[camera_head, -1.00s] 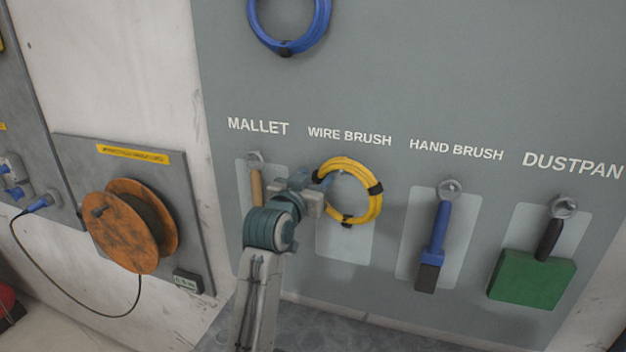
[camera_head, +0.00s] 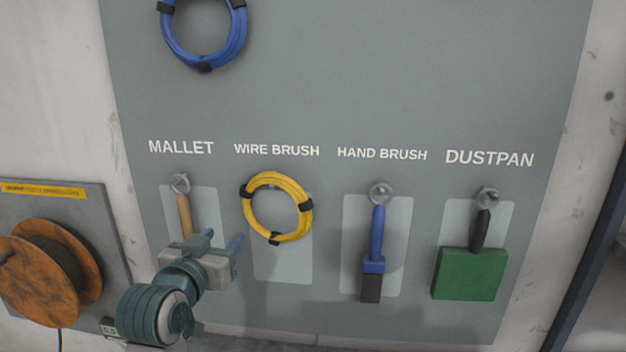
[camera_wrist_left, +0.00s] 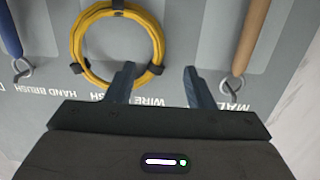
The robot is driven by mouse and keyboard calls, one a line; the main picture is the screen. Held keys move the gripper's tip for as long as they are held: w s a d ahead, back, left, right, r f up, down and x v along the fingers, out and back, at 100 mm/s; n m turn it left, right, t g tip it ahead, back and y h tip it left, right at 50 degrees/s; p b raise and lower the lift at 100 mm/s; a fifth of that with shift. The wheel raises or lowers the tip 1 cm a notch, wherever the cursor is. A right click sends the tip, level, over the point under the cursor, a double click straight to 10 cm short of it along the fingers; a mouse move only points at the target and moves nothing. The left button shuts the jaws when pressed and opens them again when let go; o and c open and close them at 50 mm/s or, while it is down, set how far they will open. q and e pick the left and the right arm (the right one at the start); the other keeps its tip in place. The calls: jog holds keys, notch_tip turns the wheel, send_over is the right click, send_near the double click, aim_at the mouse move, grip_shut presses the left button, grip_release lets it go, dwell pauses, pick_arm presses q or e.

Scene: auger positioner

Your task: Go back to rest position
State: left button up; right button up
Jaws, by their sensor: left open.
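My left gripper (camera_head: 222,241) is in front of the lower left of the grey tool board (camera_head: 400,95), below and left of the yellow cable coil (camera_head: 308,215). Its two fingers are apart with nothing between them, as the left wrist view (camera_wrist_left: 156,80) also shows. The yellow coil hangs on the hook under the WIRE BRUSH label, apart from the fingers. The mallet (camera_head: 184,214) hangs under its label, its lower part hidden behind my gripper. My right gripper is not in view.
A hand brush (camera_head: 376,235) and a green dustpan (camera_head: 469,274) hang to the right. A blue cable coil (camera_head: 241,40) hangs above. An orange cable reel (camera_head: 35,280) is mounted at the left. The board's upper middle is bare.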

pick_arm(q)
jog(key=s+a+f+g, duration=0.1)
jog(key=s+f+g, duration=0.15)
jog(key=f, duration=0.55)
jog(key=s+a+f+g, duration=0.1)
jog(key=s+f+g, duration=0.15)
jog(key=f, duration=0.55)
jog(key=s+a+f+g+y, duration=0.15)
jog(key=s+f+g, duration=0.25)
jog(key=s+f, duration=0.85)
jog(key=s+a+f+g+y, duration=0.1)
jog(key=s+a+f+g, duration=0.25)
jog(key=s+f, duration=0.85)
notch_tip(320, 180, down, 33)
jog(key=s+a+g+b, duration=0.2)
jog(key=s+b, duration=0.1)
jog(key=b, duration=0.2)
jog(key=s+f+b, duration=0.2)
jog(key=s+f, duration=0.7)
jog(key=f, duration=0.2)
jog(key=s+a+f+n+g+b, duration=0.1)
jog(key=s+f+b, duration=0.1)
jog(key=s+f, duration=0.7)
notch_tip(320, 180, down, 3)
jog(key=shift+f+b, duration=0.1)
jog(key=shift+b, duration=0.25)
jog(key=shift+s, duration=0.1)
